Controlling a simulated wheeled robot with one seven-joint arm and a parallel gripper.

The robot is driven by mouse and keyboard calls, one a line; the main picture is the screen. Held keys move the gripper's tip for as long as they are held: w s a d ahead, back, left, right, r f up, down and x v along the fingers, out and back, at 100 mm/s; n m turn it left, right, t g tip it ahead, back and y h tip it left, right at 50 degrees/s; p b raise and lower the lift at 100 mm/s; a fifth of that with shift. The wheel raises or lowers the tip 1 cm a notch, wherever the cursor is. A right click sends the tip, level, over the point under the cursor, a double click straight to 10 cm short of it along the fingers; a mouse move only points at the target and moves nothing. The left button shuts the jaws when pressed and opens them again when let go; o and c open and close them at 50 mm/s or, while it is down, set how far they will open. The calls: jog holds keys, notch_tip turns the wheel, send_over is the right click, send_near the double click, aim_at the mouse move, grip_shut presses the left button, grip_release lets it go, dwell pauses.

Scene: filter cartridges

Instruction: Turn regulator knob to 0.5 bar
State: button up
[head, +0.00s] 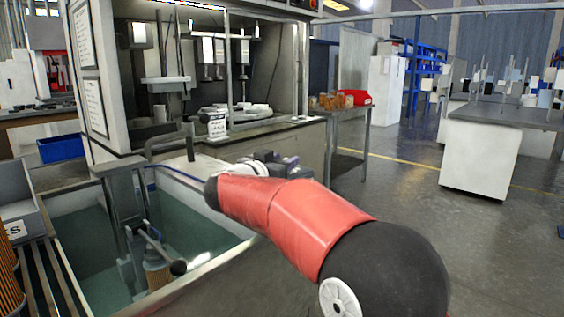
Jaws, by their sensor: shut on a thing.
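My red and black arm reaches from the lower right toward the front of the test bench. My gripper (286,165) is at its far end, small and partly behind the red arm link, close in the picture to the bench's front panel. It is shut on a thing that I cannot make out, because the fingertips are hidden. The regulator knob and any pressure scale cannot be made out in this view. The test bench (265,135) has a white frame and a grey worktop with several fittings on it.
A water tank (85,255) with a metal lift frame (125,215) and a filter cartridge lies at the lower left. A side table (350,118) with a red bin (358,97) stands right of the bench. The floor (420,200) at the right is clear up to a grey-topped table (510,115).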

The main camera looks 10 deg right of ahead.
dwell(0.4)
jog(key=o, duration=1)
jog(key=shift+c, duration=0.2)
jog(key=shift+a, duration=0.1)
jog(key=v, duration=0.7)
jog(key=shift+s+a+b, duration=0.25)
jog(key=shift+s+b, duration=0.05)
